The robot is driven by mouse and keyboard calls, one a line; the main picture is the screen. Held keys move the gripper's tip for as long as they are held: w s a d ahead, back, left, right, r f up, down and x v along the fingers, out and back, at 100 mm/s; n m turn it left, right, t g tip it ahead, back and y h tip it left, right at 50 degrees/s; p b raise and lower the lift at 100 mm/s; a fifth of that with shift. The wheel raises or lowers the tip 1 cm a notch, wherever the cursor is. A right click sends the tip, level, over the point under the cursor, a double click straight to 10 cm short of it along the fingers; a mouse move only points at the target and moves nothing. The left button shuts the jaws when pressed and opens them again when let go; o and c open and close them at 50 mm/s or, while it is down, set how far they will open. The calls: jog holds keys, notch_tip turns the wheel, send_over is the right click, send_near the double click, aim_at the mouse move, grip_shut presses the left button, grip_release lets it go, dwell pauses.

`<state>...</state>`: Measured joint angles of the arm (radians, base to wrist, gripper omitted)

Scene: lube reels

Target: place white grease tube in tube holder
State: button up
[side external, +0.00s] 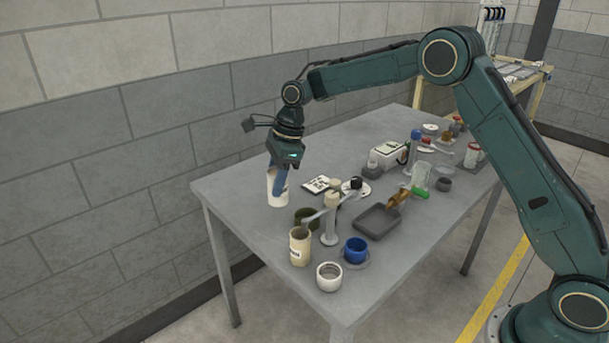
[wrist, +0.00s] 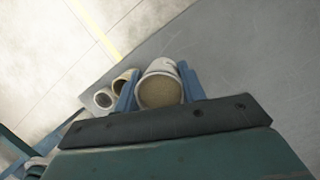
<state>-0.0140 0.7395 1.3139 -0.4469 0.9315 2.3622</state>
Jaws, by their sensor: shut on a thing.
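My gripper (side external: 279,183) is at the left part of the table, pointing down. Its blue fingers are shut on a white open-topped cylinder (side external: 278,199), which looks like the white grease tube. In the wrist view the tube (wrist: 147,73) sits between the two fingers (wrist: 159,87), with a tan, grainy inside. It looks upright, at or just above the tabletop; I cannot tell if it touches. I cannot tell which thing is the tube holder; a pale upright stand with arms (side external: 330,225) and a dark green cup (side external: 306,212) are to the right of the gripper.
A cream labelled can (side external: 300,247), a white cup (side external: 329,277), a blue cup (side external: 356,251) and a grey tray (side external: 377,222) are toward the front. Bottles and a white box (side external: 389,154) crowd the right side. The table (side external: 235,190) is clear around the left end and back.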

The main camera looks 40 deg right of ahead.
jog(key=d+r, duration=0.9)
jog(key=f, duration=2)
jog(key=shift+s+a, duration=0.2)
jog(key=shift+s, duration=0.15)
jog(key=shift+f, duration=0.1)
jog(key=o, duration=1)
jog(key=shift+o, duration=0.2)
jog(key=v, duration=1.2)
